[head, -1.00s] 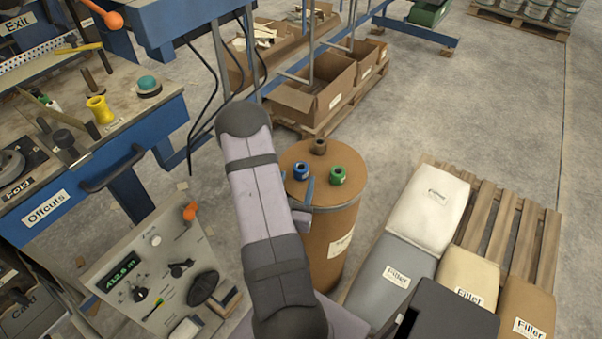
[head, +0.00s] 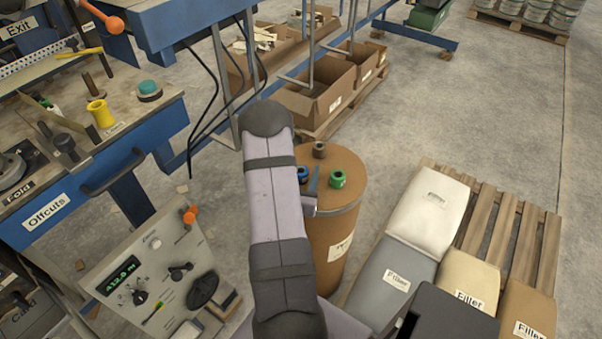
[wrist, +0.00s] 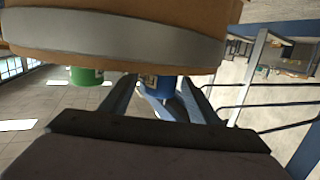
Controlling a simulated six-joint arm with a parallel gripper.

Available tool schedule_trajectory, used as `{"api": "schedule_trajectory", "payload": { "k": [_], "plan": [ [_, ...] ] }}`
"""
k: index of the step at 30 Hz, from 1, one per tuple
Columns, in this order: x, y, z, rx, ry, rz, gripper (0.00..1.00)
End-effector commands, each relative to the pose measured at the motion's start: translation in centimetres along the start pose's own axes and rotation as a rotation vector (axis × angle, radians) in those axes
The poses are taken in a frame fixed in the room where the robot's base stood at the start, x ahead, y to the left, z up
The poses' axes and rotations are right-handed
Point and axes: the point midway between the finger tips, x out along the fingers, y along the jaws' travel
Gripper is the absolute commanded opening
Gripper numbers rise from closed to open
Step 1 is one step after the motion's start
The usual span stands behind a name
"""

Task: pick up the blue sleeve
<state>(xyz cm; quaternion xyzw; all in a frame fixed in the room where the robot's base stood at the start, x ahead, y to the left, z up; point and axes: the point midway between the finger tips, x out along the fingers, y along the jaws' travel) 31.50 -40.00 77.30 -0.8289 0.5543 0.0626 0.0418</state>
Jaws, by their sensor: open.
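The blue sleeve (head: 304,173) stands on top of the brown drum (head: 349,192), partly hidden by my arm and gripper. My gripper (head: 313,177) is at the drum's near edge, with a finger showing just right of the blue sleeve. In the wrist view, which looks upside down, the blue sleeve (wrist: 161,82) appears between the two spread fingers of my gripper (wrist: 158,84). The gripper is open; I cannot tell whether a finger touches the sleeve.
A green sleeve (head: 337,179) stands close to the right of my gripper. A brown sleeve (head: 319,150) stands farther back on the drum. Filler bags (head: 432,208) lie on a pallet to the right. A control panel (head: 160,265) is at left.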

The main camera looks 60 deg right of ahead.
Motion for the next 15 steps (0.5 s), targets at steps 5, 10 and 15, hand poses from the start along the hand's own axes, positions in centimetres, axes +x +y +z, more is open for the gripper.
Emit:
{"api": "schedule_trajectory", "payload": {
  "k": [5, 10, 15],
  "plan": [
    [0.00, -0.01, 0.03, 0.000, 0.000, 0.000, 0.55],
    [-0.02, -0.02, 0.02, 0.000, 0.000, 0.000, 0.15],
    [-0.02, -0.02, -0.01, 0.000, 0.001, 0.000, 0.10]
  ]
}}
